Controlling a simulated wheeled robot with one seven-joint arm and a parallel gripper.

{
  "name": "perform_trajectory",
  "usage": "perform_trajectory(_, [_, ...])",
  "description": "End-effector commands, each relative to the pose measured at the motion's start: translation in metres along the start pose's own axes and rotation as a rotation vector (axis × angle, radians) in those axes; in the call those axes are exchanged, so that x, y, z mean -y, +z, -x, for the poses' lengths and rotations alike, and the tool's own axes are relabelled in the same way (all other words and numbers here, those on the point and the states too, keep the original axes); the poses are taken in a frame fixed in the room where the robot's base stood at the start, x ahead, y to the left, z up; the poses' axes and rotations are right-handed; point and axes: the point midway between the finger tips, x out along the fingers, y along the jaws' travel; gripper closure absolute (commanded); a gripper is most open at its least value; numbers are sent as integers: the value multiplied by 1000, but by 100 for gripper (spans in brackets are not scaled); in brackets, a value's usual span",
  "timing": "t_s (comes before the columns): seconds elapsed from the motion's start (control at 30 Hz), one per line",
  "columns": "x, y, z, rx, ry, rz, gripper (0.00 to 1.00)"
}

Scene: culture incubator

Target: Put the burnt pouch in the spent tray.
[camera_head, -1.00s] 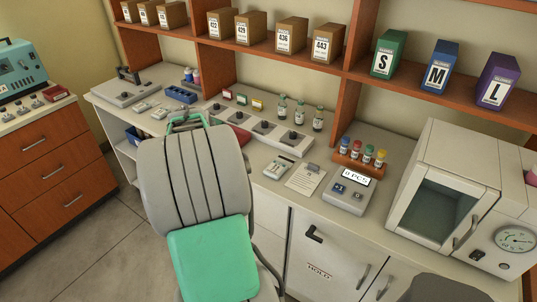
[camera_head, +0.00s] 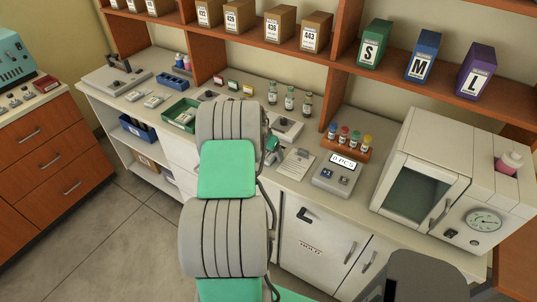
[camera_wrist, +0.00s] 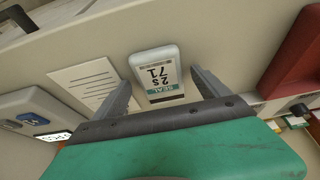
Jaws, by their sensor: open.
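In the wrist view, a small pale pouch-like item (camera_wrist: 155,75) lies on the counter. Its label reads "SEAL", "71" and "2S" upside down. I cannot tell whether it is burnt. My gripper (camera_wrist: 164,82) is open, with one finger on each side of this item in the picture; contact is not clear. In the head view my gripper (camera_head: 271,155) is mostly hidden behind my arm, low over the counter, and the item is hidden. A green tray (camera_head: 181,115) stands on the counter to the left; no label is readable to show whether it is the spent tray.
A printed sheet (camera_head: 297,162) and a scale reading "8 PCS" (camera_head: 337,175) are right of my gripper. Behind stand vials (camera_head: 289,98) and a row of coloured bottles (camera_head: 349,138). A white incubator (camera_head: 425,180) fills the right end. Two flat pale items (camera_head: 153,101) lie left.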

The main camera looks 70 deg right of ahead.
Motion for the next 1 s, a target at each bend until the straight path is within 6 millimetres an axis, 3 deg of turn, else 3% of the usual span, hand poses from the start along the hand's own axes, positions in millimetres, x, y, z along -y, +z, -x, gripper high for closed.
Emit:
perform_trajectory(0.37, [0,1,-2,0,0,1,15])
perform_trajectory(1.0, [0,1,-1,0,0,1,68])
